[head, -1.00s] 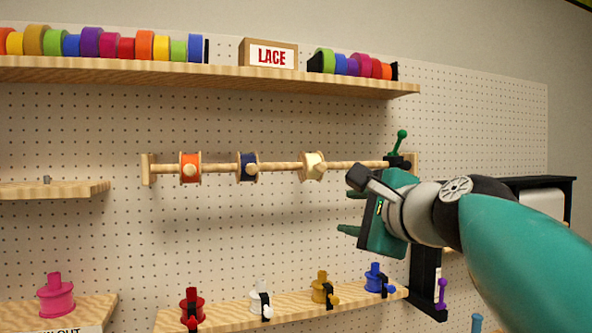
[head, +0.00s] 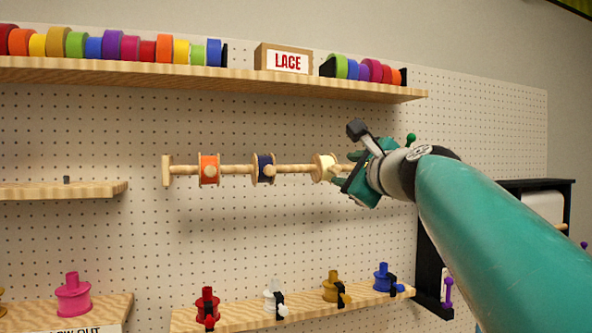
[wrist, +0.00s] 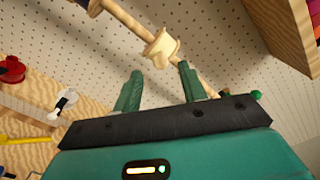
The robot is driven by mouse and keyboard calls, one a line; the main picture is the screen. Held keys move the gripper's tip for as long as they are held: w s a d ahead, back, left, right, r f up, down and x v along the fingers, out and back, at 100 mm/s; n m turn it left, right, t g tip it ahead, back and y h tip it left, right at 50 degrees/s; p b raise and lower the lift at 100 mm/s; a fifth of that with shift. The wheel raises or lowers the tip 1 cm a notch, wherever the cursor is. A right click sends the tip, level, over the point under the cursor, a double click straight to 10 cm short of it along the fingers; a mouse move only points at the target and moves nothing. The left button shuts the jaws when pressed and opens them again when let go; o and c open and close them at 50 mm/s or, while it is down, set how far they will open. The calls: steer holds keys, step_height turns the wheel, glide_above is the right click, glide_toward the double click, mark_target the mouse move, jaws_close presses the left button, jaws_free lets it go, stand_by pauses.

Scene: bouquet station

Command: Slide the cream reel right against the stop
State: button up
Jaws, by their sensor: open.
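The cream reel (head: 324,168) hangs on a horizontal wooden rod (head: 294,168) on the pegboard, right of a navy reel and an orange reel. My gripper (head: 346,169) is open, with its fingertips close to the cream reel's right side. In the wrist view the cream reel (wrist: 161,47) lies just beyond and between the two green fingers of my gripper (wrist: 160,76). I cannot tell whether a finger touches it. The stop at the rod's right end is mostly hidden behind my gripper; a green-knobbed lever (head: 411,139) shows there.
The navy reel (head: 264,168) and orange reel (head: 208,169) sit further left on the rod. A shelf (head: 230,81) of ribbon rolls runs above. A lower shelf (head: 300,305) holds several coloured spools. The pegboard between rod and lower shelf is clear.

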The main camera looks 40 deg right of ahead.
mark_target(337, 169)
steer(key=x, duration=0.3)
steer(key=shift+d+f, duration=0.1)
steer(key=shift+d, duration=0.2)
steer(key=shift+w, duration=0.45)
steer(key=shift+w+d, duration=0.1)
steer(key=shift+w, duration=0.15)
jaws_close()
